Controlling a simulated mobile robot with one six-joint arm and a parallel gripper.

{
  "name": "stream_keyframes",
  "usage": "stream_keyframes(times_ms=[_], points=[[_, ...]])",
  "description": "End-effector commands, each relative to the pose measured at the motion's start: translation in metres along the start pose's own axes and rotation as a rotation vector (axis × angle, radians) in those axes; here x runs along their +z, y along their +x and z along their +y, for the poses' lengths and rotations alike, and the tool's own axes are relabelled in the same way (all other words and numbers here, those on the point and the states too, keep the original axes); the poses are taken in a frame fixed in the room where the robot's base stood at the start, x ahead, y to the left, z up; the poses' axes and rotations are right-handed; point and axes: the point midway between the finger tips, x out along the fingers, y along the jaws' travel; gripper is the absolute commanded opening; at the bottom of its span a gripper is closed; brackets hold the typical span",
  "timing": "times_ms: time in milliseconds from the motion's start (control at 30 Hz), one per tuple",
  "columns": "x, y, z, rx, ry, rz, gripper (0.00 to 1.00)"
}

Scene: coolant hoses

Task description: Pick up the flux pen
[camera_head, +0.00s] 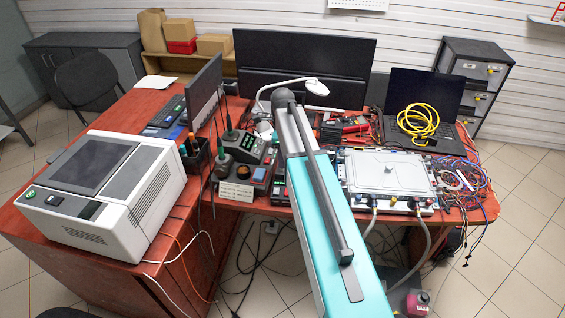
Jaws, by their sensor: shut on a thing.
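I cannot make out the flux pen for certain in the head view. A dark holder (197,158) with several pen-like tools standing in it is on the red desk, just right of the white machine. My own teal and grey arm reaches from the bottom of the view up over the middle of the desk. My gripper is not visible; the far end of the arm hides it, along with part of the desk behind it.
A white benchtop machine (157,202) fills the desk's left wing. Soldering stations (249,147) stand left of my arm. A grey-lidded unit (388,172) lies to its right, beside tangled wires (462,183). A laptop (425,97) carries a yellow cable coil (418,121). The desk is crowded.

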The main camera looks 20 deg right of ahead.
Motion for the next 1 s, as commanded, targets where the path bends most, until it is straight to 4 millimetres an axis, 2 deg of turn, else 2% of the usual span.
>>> stream_keyframes(times_ms=[600, 800, 1000], points=[[0.0, -0.074, -0.001, -0.002, 0.001, -0.001, 0.0], [-0.001, -0.084, -0.001, 0.0, 0.001, 0.0, 0.0], [-0.001, -0.086, 0.0, 0.0, 0.001, 0.0, 0.0]])
